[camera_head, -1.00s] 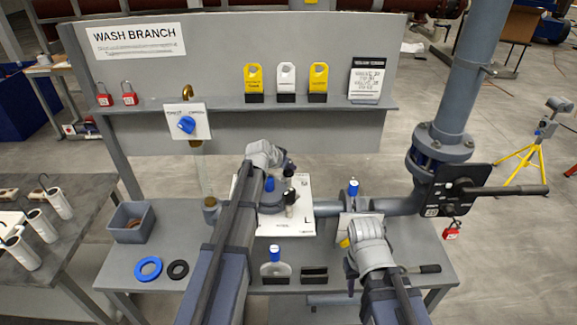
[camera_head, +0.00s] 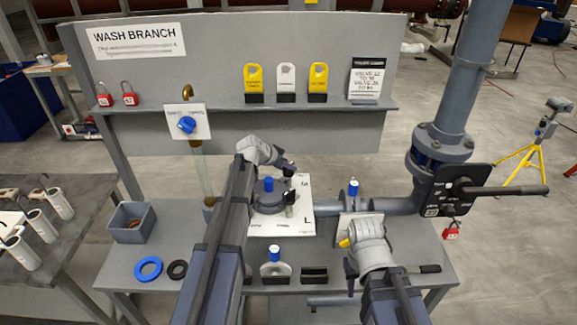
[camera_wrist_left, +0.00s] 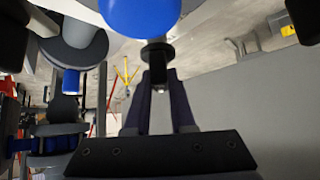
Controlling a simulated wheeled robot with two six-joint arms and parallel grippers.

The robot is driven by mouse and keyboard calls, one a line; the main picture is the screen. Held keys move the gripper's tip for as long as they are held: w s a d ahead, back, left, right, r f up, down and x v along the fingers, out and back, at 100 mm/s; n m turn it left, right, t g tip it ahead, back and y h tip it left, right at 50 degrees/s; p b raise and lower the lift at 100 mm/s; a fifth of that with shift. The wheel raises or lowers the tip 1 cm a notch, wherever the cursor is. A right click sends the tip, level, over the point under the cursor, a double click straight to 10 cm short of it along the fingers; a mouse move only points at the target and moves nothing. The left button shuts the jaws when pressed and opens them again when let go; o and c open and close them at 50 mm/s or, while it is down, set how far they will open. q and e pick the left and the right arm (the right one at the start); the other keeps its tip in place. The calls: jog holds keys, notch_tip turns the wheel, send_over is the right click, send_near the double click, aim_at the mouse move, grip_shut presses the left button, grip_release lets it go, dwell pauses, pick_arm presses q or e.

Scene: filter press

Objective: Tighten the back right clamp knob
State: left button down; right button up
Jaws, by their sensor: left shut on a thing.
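The pale clamp plate (camera_head: 300,215), lettered M and L, lies on the bench with a round dark housing (camera_head: 266,204) and blue knob (camera_head: 268,184) on it. The blue knob looms at the top of the left wrist view (camera_wrist_left: 140,14). A dark upright clamp knob (camera_head: 290,198) stands at the housing's right. My left gripper (camera_head: 288,167) is above the housing's back right; the left wrist view shows its fingers closed on a dark flanged knob (camera_wrist_left: 158,56), which the gripper mostly hides in the head view. My right gripper (camera_head: 350,272) hangs over the bench; its jaws are unclear.
A pipe (camera_head: 335,207) with a blue-topped fitting (camera_head: 353,187) runs right of the plate. In front stand another blue-topped piece (camera_head: 275,254) and black blocks (camera_head: 314,275). A blue ring (camera_head: 148,269) and grey bin (camera_head: 131,222) sit at left.

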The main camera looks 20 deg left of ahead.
pick_arm(q)
jog(key=c, duration=0.8)
grip_release()
jog(key=shift+o, duration=0.2)
jog(key=p+v, duration=0.5)
jog(key=v, duration=0.2)
jog(key=shift+s+a+r, duration=0.2)
jog(key=shift+s, duration=0.1)
